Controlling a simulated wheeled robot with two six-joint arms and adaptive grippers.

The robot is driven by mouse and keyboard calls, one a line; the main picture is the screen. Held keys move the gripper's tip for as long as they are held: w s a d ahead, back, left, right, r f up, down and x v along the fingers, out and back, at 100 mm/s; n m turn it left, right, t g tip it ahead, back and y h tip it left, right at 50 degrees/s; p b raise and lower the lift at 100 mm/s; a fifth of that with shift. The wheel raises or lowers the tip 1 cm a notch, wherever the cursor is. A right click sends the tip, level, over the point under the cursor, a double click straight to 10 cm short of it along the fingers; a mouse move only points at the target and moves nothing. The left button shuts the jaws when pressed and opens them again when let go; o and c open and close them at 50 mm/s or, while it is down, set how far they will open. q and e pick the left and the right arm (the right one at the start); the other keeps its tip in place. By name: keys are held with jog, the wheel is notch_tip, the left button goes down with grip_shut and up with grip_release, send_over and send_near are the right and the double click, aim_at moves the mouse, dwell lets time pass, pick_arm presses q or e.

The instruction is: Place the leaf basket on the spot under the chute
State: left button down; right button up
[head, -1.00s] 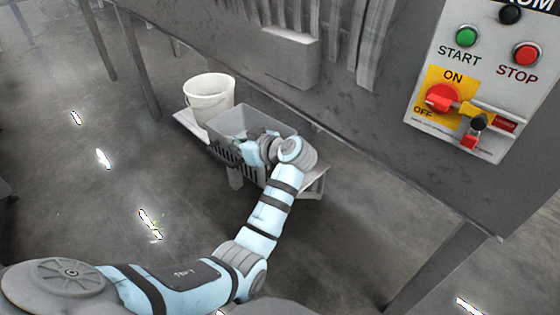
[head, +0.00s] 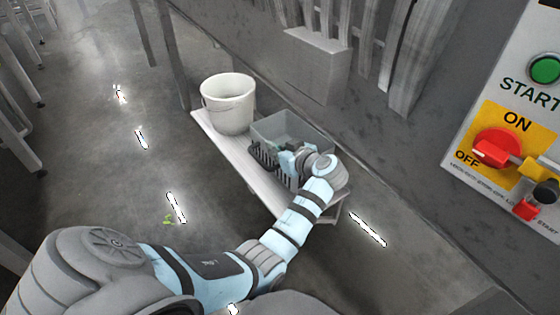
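The leaf basket (head: 312,133) is a grey open box with slotted dark sides. It is at or just above the low bench (head: 236,160), to the right of the bucket; I cannot tell whether it touches the bench. My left gripper (head: 291,160) is at the basket's near side and appears shut on it, with the fingertips mostly hidden by the wrist. A grey box-shaped housing (head: 318,68), possibly the chute, juts from the machine wall above and behind the basket. My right gripper is not in view.
A white bucket (head: 228,105) stands on the bench's left end. The machine wall rises behind the bench. A control panel (head: 510,130) with switches is at the right. The floor (head: 130,190) in front is clear apart from a small green scrap (head: 168,219).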

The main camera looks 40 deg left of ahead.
aim_at(277, 175)
pick_arm(q)
notch_tip(277, 175, down, 3)
jog(key=shift+w+d+f+b, duration=0.15)
jog(key=shift+f+b, duration=0.05)
jog(key=shift+b, duration=0.15)
jog(key=shift+w+f, duration=0.15)
jog(key=shift+f, duration=0.15)
jog(key=c, duration=2.3)
grip_release()
jog(key=shift+f, duration=0.1)
jog(key=o, duration=0.5)
